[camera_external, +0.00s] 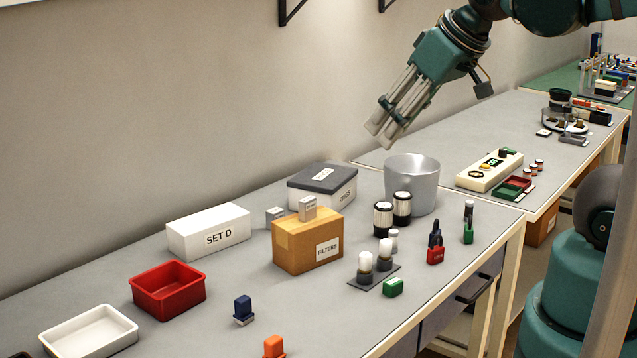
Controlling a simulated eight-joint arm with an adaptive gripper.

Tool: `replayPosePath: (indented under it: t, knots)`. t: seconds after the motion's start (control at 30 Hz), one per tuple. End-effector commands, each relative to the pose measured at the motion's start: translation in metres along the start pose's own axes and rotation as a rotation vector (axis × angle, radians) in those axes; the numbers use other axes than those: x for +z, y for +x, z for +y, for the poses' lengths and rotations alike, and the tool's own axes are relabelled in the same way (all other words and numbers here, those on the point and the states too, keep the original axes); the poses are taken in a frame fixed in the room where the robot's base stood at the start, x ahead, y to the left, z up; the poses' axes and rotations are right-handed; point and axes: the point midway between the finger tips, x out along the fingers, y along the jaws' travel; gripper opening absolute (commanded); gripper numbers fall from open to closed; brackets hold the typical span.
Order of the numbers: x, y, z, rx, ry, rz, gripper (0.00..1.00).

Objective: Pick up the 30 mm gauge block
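Two small grey metal blocks look like gauge blocks. One gauge block (308,208) stands on top of the brown FILTERS box (300,247). The other gauge block (275,217) is behind and left of that box, partly hidden by it. Their markings are too small to read, so I cannot tell which is 30 mm. My gripper (382,134) is in the air above and behind the silver bucket, to the upper right of both blocks. Its pale fingers point down and left, seem apart, and hold nothing visible.
A white SET D box (209,232) and a grey-lidded box (322,186) flank the blocks. The silver bucket (411,181), black-and-white cylinders (402,208) and a white-capped pair on a plate (366,265) stand to the right. A red bin (168,290) is front left.

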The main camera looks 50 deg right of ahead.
Motion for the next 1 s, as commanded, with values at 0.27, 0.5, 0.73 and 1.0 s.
replayPosePath:
  t: [0.27,0.5,0.73,1.0]
  knots:
    - [-0.001,0.000,0.000,0.001,-0.004,-0.001,0.36]
    - [-0.013,0.004,0.003,0.011,-0.052,-0.017,0.36]
    - [-0.037,0.015,0.011,0.032,-0.154,-0.054,0.36]
    - [-0.068,0.034,0.021,0.056,-0.295,-0.108,0.36]
